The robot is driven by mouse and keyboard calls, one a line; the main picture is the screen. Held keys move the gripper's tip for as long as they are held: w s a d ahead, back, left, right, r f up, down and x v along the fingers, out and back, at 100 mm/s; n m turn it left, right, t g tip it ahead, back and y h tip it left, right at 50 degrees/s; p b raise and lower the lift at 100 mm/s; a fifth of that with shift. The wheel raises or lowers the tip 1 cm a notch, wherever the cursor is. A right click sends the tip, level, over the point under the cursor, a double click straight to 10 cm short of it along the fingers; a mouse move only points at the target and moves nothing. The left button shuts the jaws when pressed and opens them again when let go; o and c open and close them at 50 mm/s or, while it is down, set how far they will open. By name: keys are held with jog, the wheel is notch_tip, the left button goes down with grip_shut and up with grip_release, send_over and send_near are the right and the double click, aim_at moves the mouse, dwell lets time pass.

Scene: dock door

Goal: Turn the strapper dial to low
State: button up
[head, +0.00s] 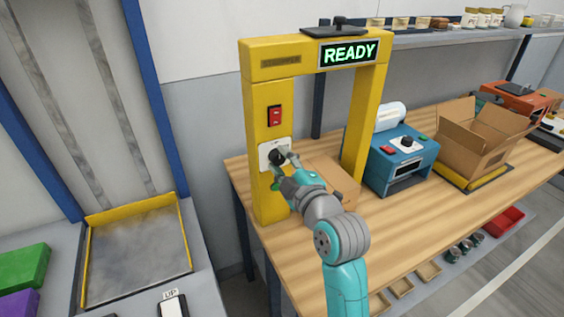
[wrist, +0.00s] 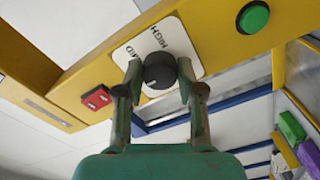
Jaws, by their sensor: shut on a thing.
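The strapper is a yellow arch (head: 254,190) with a lit READY sign (head: 348,54). Its black round dial (head: 277,156) sits on a white plate (head: 266,149) on the left post. In the wrist view the dial (wrist: 160,72) lies between the two fingers of my gripper (wrist: 159,66), which is shut on it. HIGH and part of MID can be read on the plate (wrist: 176,37); no low label can be made out. A pale mark shows on the dial's edge, but its setting cannot be told. My gripper (head: 283,160) partly hides the dial in the head view.
A red switch (head: 274,116) is above the dial, and a green button (wrist: 253,17) shows on the post. A brown box (head: 335,180) lies under the arch behind my arm. A blue machine (head: 400,165) and an open carton (head: 470,140) stand to the right on the wooden bench (head: 420,215).

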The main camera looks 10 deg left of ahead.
jog(key=o, duration=1.1)
jog(key=shift+o, duration=0.2)
jog(key=v, duration=1.2)
jog(key=shift+f, duration=0.1)
